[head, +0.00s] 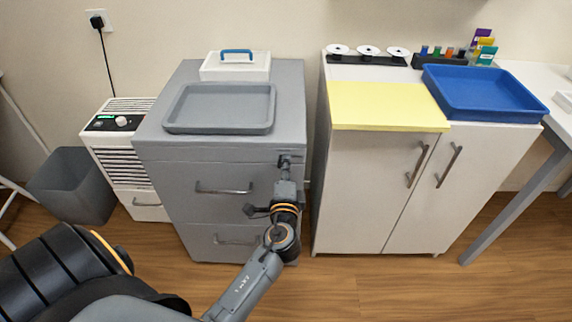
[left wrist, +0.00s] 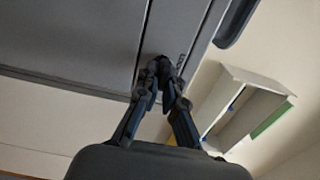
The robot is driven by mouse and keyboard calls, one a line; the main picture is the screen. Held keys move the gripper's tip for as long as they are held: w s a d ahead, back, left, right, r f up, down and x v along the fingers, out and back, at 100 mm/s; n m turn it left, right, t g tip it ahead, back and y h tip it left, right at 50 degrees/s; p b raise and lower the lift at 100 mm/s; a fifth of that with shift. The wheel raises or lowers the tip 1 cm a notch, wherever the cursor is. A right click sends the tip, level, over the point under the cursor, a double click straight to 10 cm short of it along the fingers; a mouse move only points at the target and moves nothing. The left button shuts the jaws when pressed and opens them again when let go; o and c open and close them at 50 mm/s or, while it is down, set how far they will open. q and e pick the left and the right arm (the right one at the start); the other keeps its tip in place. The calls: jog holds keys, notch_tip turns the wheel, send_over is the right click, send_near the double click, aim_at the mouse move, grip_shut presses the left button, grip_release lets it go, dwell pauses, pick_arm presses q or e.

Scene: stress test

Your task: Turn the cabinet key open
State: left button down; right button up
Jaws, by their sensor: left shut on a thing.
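The grey cabinet (head: 160,155) has two drawers with bar handles, and its lock is at the upper right of the front. My left gripper (head: 286,166) reaches up to that corner, right of the upper drawer handle (head: 224,188). In the left wrist view its fingertips (left wrist: 163,70) meet at the cabinet front (left wrist: 100,35), shut on the small key. The key is almost wholly hidden between the dark fingertips, so its turn angle cannot be told. Both drawers look closed. My right gripper is not in view.
A grey tray (head: 180,126) and a white box with a blue handle (head: 236,68) stand on the cabinet. To the right is a white cabinet (head: 360,190) with a blue tray (head: 530,117). A bin (head: 70,190) and a white heater-like unit (head: 125,160) stand left. Floor in front is clear.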

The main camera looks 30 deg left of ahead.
pick_arm(q)
jog(key=c, duration=1.5)
grip_release()
jog(key=v, duration=1.2)
